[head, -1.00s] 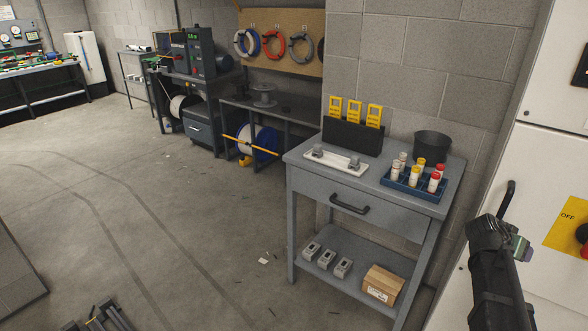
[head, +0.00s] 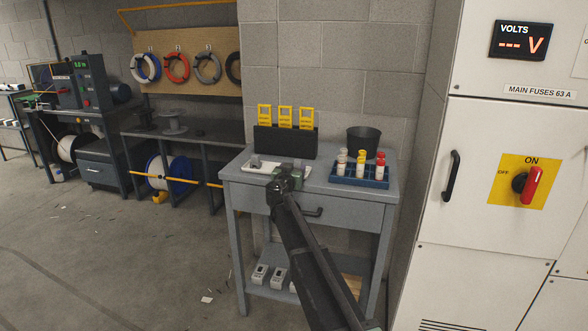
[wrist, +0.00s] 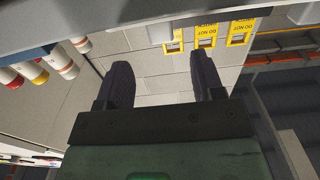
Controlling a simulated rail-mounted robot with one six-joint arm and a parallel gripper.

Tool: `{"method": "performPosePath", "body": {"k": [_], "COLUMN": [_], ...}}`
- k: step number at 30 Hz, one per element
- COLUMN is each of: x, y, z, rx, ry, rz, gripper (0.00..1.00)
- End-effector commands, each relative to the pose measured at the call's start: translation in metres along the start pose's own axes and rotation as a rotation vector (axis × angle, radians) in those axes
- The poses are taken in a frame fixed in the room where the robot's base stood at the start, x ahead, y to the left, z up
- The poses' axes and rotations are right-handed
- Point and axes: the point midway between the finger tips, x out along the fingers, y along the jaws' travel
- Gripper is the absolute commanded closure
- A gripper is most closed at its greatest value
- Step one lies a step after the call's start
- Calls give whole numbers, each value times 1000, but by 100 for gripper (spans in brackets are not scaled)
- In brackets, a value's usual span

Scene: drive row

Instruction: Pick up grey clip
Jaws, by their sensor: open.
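A small grey clip (head: 256,161) stands at the left end of a white tray (head: 264,170) on the grey bench. In the earlier head view a second grey piece sat at the tray's right end; now my gripper and arm cover that part. My gripper (head: 294,167) is at the bench's front, by the tray's right end and right of the visible clip. In the wrist view my gripper (wrist: 163,68) has its two dark fingers apart with nothing held between them. A grey shape (wrist: 306,13) at the top right edge may be a clip; it is cut off.
A blue rack (head: 345,181) of red-, yellow- and white-capped fuses stands right of the tray. Behind are a black holder (head: 285,141) with yellow tags and a black bucket (head: 363,142). Grey devices (head: 278,277) lie on the lower shelf. A white cabinet (head: 470,190) stands right.

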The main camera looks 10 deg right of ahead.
Motion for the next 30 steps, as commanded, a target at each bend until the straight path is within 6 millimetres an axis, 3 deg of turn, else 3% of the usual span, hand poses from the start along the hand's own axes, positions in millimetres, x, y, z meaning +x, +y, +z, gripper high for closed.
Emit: {"method": "performPosePath", "body": {"k": [1, 8, 15, 21, 23, 30], "x": [10, 22, 64, 65, 65, 65], "y": [-1, 0, -1, 0, 0, 0], "z": [0, 1, 2, 2, 2, 2], "rx": [0, 0, 0, 0, 0, 0], "ry": [0, -1, -1, -1, -1, -1], "rz": [2, 2, 2, 2, 2, 2], "gripper": [38, 38, 38, 38, 44, 81]}}
